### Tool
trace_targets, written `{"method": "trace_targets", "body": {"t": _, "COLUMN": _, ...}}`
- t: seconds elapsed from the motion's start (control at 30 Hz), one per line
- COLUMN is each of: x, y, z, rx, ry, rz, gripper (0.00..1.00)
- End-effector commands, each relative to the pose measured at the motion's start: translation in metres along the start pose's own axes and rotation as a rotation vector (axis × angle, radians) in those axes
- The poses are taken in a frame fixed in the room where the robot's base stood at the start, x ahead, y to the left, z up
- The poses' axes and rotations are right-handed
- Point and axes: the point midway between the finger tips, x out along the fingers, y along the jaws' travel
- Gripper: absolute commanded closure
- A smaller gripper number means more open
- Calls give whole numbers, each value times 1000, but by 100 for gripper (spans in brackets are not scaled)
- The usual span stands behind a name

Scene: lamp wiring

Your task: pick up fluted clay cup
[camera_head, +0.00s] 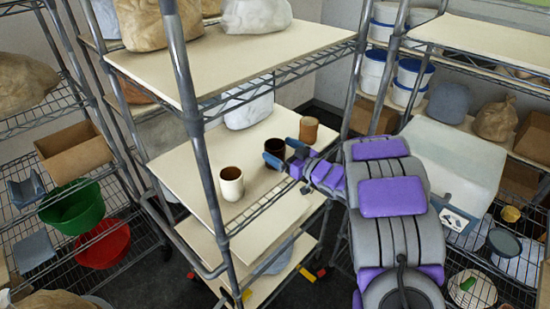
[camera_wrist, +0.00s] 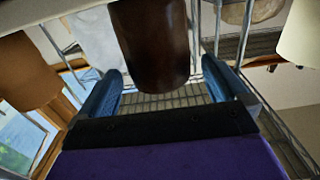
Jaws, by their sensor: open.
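Three cups stand upright on the middle shelf: a dark brown cup (camera_head: 275,147), an orange-brown cup (camera_head: 308,130) behind it to the right and a cream cup (camera_head: 231,184) nearer the front left. I cannot make out fluting on any of them. My gripper (camera_head: 285,153) is open at the dark brown cup, its blue fingers partly hiding it. In the wrist view, which looks upside down, the dark brown cup (camera_wrist: 152,45) shows between the spread fingers of my gripper (camera_wrist: 161,70). The orange-brown cup (camera_wrist: 25,72) is at left, the cream cup (camera_wrist: 302,38) at right.
The cups' shelf (camera_head: 262,195) has bare board at its front. A pale bag (camera_head: 249,108) sits behind the cups. A shelf board (camera_head: 240,62) hangs above, and a metal post (camera_head: 205,150) stands at the front left. A side rack holds a green bowl (camera_head: 73,207).

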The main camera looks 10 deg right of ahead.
Motion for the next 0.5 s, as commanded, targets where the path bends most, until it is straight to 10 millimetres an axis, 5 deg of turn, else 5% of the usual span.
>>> {"method": "trace_targets", "body": {"t": 0.2, "x": 28, "y": 1, "z": 3, "rx": 2, "ry": 0, "rz": -1, "gripper": 0}}
{"method": "trace_targets", "body": {"t": 0.43, "x": 30, "y": 1, "z": 2, "rx": 2, "ry": -1, "rz": 0, "gripper": 0}}
{"method": "trace_targets", "body": {"t": 0.5, "x": 30, "y": 1, "z": 2, "rx": 2, "ry": -1, "rz": 0, "gripper": 7}}
